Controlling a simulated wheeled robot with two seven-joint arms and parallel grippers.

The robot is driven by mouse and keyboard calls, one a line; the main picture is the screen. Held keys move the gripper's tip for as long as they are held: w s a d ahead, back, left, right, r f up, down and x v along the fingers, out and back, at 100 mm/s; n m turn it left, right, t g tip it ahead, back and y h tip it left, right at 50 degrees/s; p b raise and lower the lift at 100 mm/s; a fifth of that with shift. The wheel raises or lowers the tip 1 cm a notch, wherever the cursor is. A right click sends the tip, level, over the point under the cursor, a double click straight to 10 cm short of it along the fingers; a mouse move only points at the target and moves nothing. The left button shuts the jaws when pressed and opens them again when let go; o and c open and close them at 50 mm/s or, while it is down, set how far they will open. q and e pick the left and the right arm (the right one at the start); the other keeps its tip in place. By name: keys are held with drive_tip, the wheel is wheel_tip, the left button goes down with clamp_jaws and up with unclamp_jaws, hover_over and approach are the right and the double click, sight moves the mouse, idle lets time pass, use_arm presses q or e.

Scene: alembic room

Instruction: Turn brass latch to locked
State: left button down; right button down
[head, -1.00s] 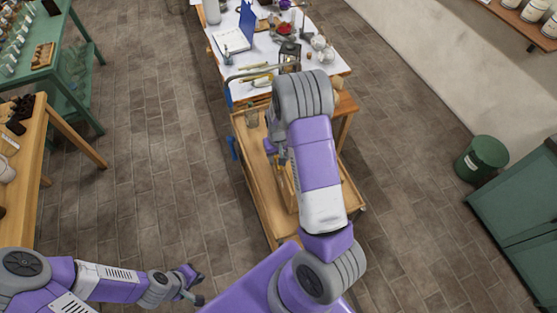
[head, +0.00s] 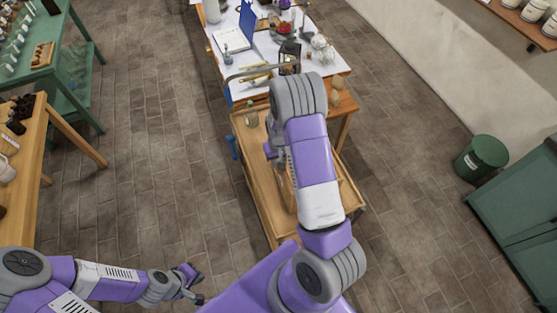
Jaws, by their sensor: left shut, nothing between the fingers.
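I cannot make out the brass latch in the head view; it may be hidden or too small. My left gripper (head: 194,286) is shut and empty, low at the left over the bare floor, away from the furniture. My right arm reaches up the middle of the picture and bends down over a wooden trolley (head: 253,193). A small purple and grey part of my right gripper (head: 274,153) shows beside the forearm, over the trolley. Its fingertips are largely hidden, so I cannot tell whether it is open or shut.
A cluttered work table (head: 240,93) stands beyond the trolley, with a dark lantern (head: 290,57) and a blue folder (head: 247,19). A wooden table (head: 33,160) and green shelving (head: 84,55) stand left. A green bin (head: 481,157) stands right. Tiled floor is clear on both sides of the trolley.

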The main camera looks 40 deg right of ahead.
drive_tip(key=shift+m, duration=0.3)
drive_tip(key=m, duration=0.2)
drive_tip(key=shift+w+a+m+b, duration=0.1)
drive_tip(key=shift+m+b, duration=0.2)
drive_tip(key=shift+m, duration=0.1)
drive_tip(key=m, duration=0.4)
drive_tip(key=shift+w+a+m, duration=0.1)
drive_tip(key=shift+m, duration=0.2)
drive_tip(key=m, duration=0.4)
drive_tip(key=shift+w+p, duration=0.1)
drive_tip(key=shift+p, duration=0.25)
drive_tip(key=m, duration=0.3)
drive_tip(key=m+p, duration=0.1)
drive_tip(key=m, duration=0.1)
drive_tip(key=shift+w+m, duration=0.2)
drive_tip(key=shift+m, duration=0.2)
drive_tip(key=c, duration=1)
unclamp_jaws()
drive_tip(key=shift+o, duration=0.2)
